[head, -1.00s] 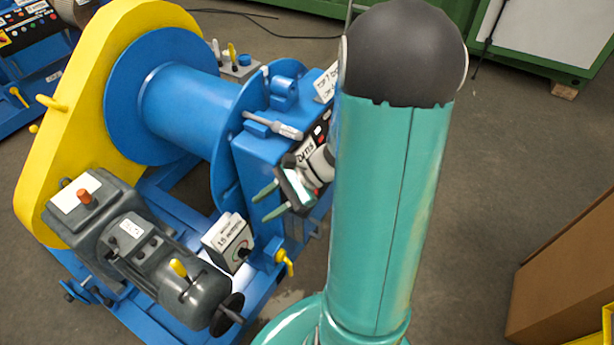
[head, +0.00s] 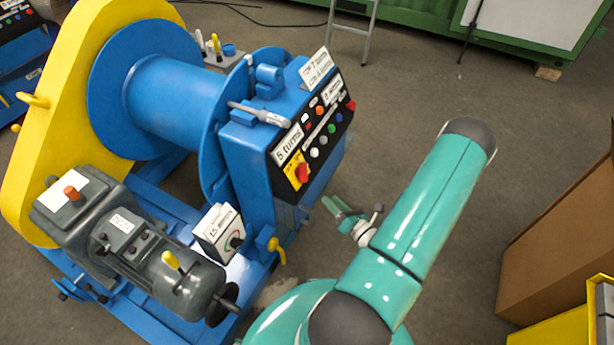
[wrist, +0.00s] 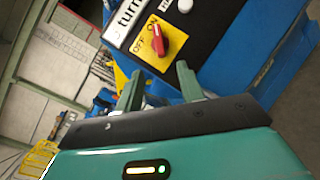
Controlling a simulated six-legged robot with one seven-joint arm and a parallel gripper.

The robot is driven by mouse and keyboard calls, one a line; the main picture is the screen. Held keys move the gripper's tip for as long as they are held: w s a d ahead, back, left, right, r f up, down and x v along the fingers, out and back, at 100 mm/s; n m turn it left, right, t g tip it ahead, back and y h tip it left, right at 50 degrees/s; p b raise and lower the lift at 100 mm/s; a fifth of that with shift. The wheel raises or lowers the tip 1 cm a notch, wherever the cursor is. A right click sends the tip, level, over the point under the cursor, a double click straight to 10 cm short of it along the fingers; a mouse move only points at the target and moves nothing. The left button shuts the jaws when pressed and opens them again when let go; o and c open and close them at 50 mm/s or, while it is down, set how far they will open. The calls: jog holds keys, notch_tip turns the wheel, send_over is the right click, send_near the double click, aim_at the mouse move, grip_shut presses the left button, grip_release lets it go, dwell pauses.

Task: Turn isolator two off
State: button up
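A red rotary switch (head: 302,173) sits on a yellow plate at the lower end of the black control panel (head: 318,127). In the wrist view the red handle (wrist: 157,41) stands between the fingers, beyond their tips. The plate reads OFF and ON, and the handle's upper end lies by ON. I see no number two on it. My gripper (head: 334,207) is right of and below the panel, apart from it. In the wrist view my gripper (wrist: 159,70) is open and empty, its two green fingers spread.
A blue winch drum (head: 180,105) and yellow guard (head: 50,110) stand left. A grey motor (head: 175,275) and a small white box with a dial (head: 220,230) are below. A cardboard box (head: 560,235) stands right.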

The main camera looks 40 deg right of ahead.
aim_at(307, 176)
jog(key=w, duration=0.9)
jog(key=w+d, duration=0.1)
jog(key=w, duration=0.3)
jog(key=shift+w, duration=0.25)
grip_shut()
